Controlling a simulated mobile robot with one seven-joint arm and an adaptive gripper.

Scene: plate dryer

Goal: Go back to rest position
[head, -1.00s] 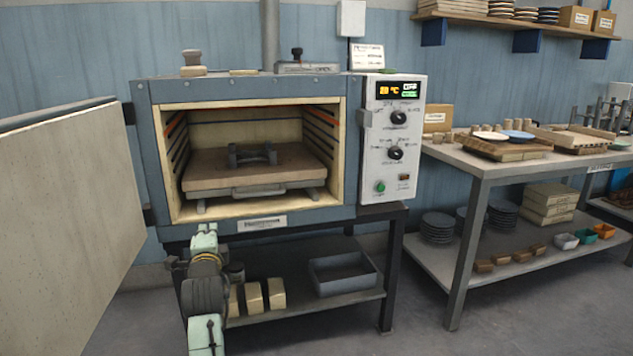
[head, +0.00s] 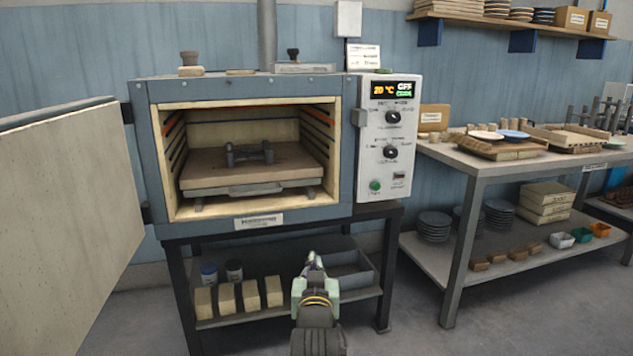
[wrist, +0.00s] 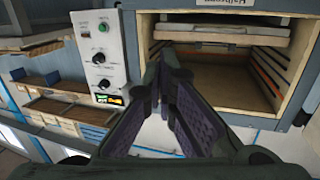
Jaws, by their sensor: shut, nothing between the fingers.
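My gripper (head: 314,262) is in front of the oven's stand, low and right of the oven's middle in the head view. Its fingers (wrist: 166,60) are shut with nothing between them in the wrist view, which is upside down. The oven (head: 248,83) stands on a dark stand, its door (head: 65,220) swung wide open to the left. Inside the oven is a slab (head: 215,180) on a rack, with a dark two-ended fitting (head: 250,155) on top. My gripper is apart from the oven and the slab.
The control panel (head: 390,135) is right of the oven opening. The stand's lower shelf holds pale blocks (head: 250,296), two jars and a grey tray (head: 350,278) partly behind my gripper. A workbench (head: 480,165) with wares stands right. The floor between stand and bench is clear.

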